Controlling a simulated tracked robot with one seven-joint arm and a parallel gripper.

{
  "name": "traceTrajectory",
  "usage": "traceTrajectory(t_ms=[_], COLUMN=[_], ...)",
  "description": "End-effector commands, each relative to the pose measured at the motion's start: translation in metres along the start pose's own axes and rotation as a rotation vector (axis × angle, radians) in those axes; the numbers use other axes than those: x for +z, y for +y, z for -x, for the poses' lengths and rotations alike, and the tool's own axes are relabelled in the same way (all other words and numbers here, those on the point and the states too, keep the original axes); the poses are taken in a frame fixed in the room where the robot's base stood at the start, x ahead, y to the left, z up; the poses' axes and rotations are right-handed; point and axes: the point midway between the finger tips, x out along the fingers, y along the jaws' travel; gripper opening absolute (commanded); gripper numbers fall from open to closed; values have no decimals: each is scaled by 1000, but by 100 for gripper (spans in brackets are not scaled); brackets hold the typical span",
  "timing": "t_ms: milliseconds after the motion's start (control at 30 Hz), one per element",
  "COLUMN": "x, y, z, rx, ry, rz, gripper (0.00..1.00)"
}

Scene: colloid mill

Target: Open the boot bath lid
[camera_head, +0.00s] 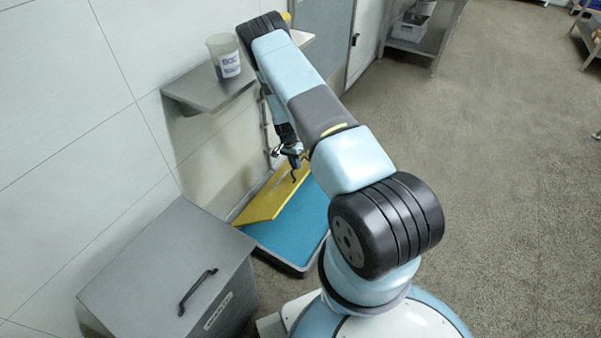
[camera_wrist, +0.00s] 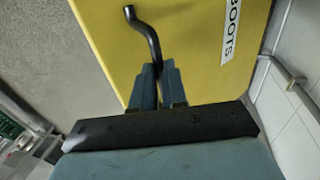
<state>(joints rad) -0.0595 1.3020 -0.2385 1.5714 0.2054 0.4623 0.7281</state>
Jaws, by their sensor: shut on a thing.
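The boot bath's yellow lid (camera_head: 262,206) is tilted up on the wall side, with the blue inside of the bath (camera_head: 303,222) showing beside it. In the wrist view the lid (camera_wrist: 190,45) fills the upper middle and bears a white "BOOTS" label (camera_wrist: 231,30). A dark, bent lid handle (camera_wrist: 143,28) runs down between my fingers. My gripper (camera_wrist: 157,72) is shut on this handle. In the head view my gripper (camera_head: 295,163) is small and partly hidden by my arm, at the lid's upper edge.
A grey bin (camera_head: 160,270) with a black handle stands at the front left. A wall shelf (camera_head: 212,88) holding a tub (camera_head: 223,56) juts out above the bath's far left. Open floor (camera_head: 500,190) lies to the right.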

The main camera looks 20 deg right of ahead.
Motion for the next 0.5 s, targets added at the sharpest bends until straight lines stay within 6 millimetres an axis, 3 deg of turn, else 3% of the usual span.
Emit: traceTrajectory(t_ms=[33,100,500], x=[4,5,7], y=[-11,-13,-14], z=[2,3,2], rx=[-15,-14,-11], ry=[3,1,-4], rz=[4,5,6], gripper=[0,0,0])
